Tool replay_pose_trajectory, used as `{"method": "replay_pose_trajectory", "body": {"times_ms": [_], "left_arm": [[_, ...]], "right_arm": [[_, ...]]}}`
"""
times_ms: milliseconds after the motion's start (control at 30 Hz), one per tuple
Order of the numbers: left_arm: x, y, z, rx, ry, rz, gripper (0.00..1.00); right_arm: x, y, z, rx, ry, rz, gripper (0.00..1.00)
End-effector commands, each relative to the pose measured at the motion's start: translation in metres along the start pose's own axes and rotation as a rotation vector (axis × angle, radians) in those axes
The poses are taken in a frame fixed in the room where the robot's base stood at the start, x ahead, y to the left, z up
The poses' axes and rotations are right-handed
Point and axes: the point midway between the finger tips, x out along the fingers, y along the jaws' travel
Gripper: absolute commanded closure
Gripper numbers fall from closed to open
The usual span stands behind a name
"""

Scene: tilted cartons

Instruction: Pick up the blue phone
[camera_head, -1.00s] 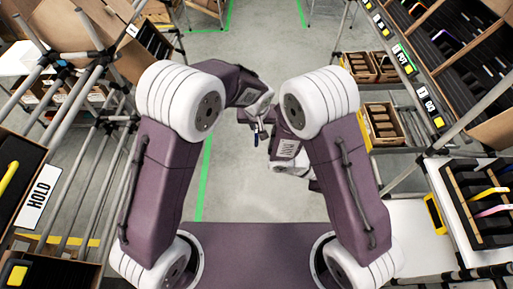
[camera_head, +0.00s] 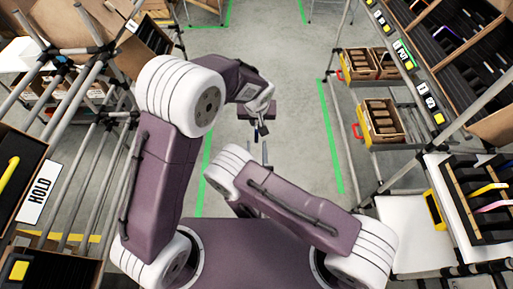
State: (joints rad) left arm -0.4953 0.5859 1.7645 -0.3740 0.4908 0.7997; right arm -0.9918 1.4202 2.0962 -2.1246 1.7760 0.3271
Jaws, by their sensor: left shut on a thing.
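My left gripper (camera_head: 262,126) hangs at the upper middle of the head view, over the open floor. It is shut on a small dark blue thing, which looks like the blue phone (camera_head: 256,133); it is small and partly hidden by the fingers. My right arm is folded low at the centre right. A thin grey piece (camera_head: 265,151) just above that arm may be part of my right gripper; the rest is hidden behind the arm, so its jaws cannot be judged.
At left are a pipe rack and a carton marked HOLD (camera_head: 37,194). At right a white table (camera_head: 405,235) bears a divided box (camera_head: 478,200) with yellow and pink items. Cartons (camera_head: 380,122) stand on a rack behind it. The floor between is clear.

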Motion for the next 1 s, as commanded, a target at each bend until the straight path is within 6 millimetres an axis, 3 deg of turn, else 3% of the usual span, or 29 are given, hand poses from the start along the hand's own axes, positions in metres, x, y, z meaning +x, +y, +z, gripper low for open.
{"method": "replay_pose_trajectory", "body": {"times_ms": [233, 700, 1000], "left_arm": [[0.000, 0.000, 0.000, 0.000, 0.001, 0.001, 1.00], [0.000, 0.000, 0.000, 0.000, 0.001, 0.000, 1.00], [0.000, 0.000, 0.000, 0.000, 0.001, 0.000, 1.00]], "right_arm": [[0.011, -0.001, 0.000, 0.002, 0.001, -0.007, 0.61], [0.098, -0.002, 0.001, 0.002, -0.001, -0.007, 0.61], [0.120, -0.002, 0.000, 0.000, 0.001, -0.004, 0.61]]}}
